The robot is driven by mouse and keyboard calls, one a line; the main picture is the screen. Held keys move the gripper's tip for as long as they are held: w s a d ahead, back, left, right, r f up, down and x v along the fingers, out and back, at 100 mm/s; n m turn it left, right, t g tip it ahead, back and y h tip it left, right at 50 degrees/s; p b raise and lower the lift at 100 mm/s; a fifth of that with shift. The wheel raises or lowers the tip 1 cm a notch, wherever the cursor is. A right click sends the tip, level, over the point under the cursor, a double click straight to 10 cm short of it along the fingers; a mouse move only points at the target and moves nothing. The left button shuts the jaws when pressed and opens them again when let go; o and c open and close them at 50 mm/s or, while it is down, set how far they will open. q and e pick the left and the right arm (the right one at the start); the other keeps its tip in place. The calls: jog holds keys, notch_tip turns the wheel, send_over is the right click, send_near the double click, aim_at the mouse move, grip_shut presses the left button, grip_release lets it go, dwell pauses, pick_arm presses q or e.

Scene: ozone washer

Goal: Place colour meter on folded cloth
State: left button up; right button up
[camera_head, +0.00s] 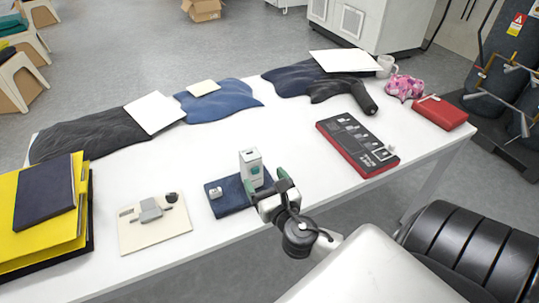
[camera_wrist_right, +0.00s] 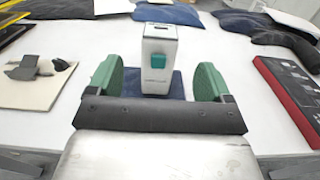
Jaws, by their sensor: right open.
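The colour meter (camera_head: 251,168), a white upright box with a teal button, stands on the right part of the dark blue folded cloth (camera_head: 226,208). It also shows in the right wrist view (camera_wrist_right: 158,50), upright, with the cloth (camera_wrist_right: 177,86) behind and under it. My right gripper (camera_head: 267,182) is open at the near side of the meter. In the right wrist view its green fingers (camera_wrist_right: 160,80) are spread left and right of the meter, with gaps on both sides. The meter's base is partly hidden. My left gripper is not in view.
A small white item (camera_head: 215,192) sits on the cloth's left part. A cream board (camera_head: 140,236) with a grey device lies left, beside yellow folders (camera_head: 30,245). A black and red panel (camera_head: 357,145) lies right. Dark garments and white sheets line the table's far side.

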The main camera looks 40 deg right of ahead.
jog(key=shift+v, duration=1.15)
